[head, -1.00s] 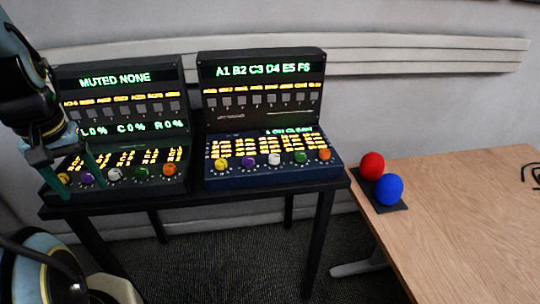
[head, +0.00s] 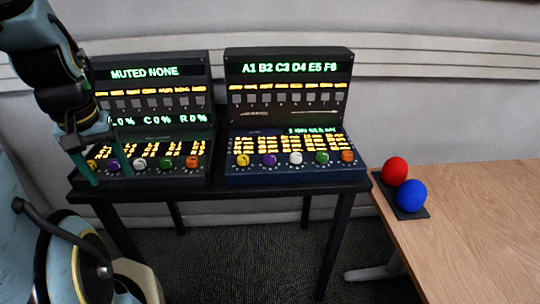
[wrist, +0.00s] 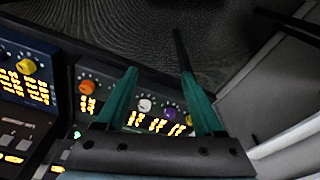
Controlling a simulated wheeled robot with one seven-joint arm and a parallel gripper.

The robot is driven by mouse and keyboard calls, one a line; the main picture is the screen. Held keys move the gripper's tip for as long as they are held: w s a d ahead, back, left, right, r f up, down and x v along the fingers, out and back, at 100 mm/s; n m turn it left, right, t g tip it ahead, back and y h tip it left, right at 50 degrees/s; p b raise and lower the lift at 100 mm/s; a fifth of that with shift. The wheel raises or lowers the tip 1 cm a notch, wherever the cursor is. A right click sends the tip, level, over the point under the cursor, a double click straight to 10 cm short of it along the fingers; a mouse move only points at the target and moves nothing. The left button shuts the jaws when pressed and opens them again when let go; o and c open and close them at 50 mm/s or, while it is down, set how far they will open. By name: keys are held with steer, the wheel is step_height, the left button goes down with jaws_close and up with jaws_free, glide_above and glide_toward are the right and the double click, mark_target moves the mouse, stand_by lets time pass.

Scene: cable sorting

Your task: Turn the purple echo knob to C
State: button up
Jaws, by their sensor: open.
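Two purple knobs show in the head view: one on the left console (head: 113,165), one on the blue right console (head: 270,160). I cannot read which is the echo knob, nor any letter marks or pointer. My gripper (head: 84,168) is open and empty at the left console's front left, close to its yellow knob (head: 92,165) and left of its purple knob. In the wrist view, my gripper's fingers (wrist: 160,73) stand apart, with the left console's purple knob (wrist: 171,111) and white knob (wrist: 145,105) seen between them. No contact is visible.
The left console (head: 150,95) and right console (head: 290,90) stand side by side on a black table (head: 220,194). A wooden table (head: 480,225) at right holds a red ball (head: 395,171) and a blue ball (head: 412,196) on a dark base. The wall is close behind.

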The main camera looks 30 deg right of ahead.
steer(key=w+d+n+b, duration=0.1)
steer(key=w+d+b, duration=0.1)
steer(key=w+d, duration=0.3)
steer(key=n+g+b, duration=0.2)
steer(key=n+b, duration=0.5)
glide_toward(270, 156)
steer(key=shift+y, duration=0.3)
step_height(270, 156, down, 9)
steer(key=shift+s+d+r+p, duration=0.15)
steer(key=shift+p, duration=0.85)
jaws_close()
